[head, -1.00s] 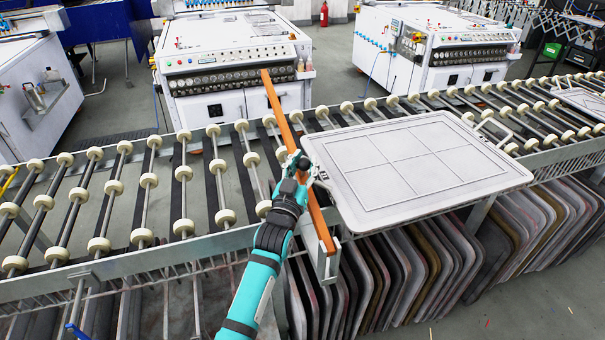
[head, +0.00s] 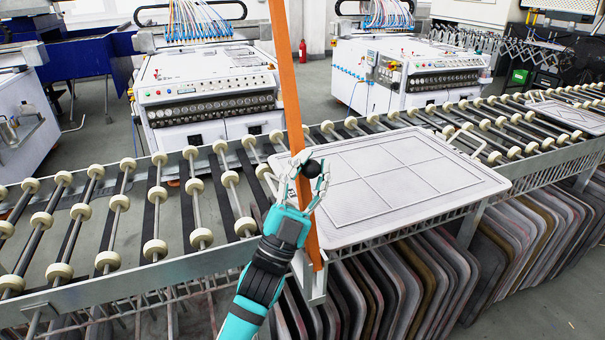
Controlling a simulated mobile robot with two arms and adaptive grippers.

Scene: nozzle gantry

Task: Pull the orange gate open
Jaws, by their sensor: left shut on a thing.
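The orange gate (head: 286,95) is a long flat bar. It stands raised, near upright with a slight lean, from a grey bracket (head: 313,285) at the near edge of the roller conveyor. Its top end runs out of the head view. My left gripper (head: 307,175) comes up from below and is shut at the lower part of the bar, around a black ball knob (head: 312,168) there. The fingers hide part of the bar. My right gripper is not in view.
A white tray (head: 470,180) with a grid of panels lies on the conveyor just right of the gate. Bare rollers (head: 155,225) stretch to the left. Several trays stand on edge under the conveyor. White machines stand behind it.

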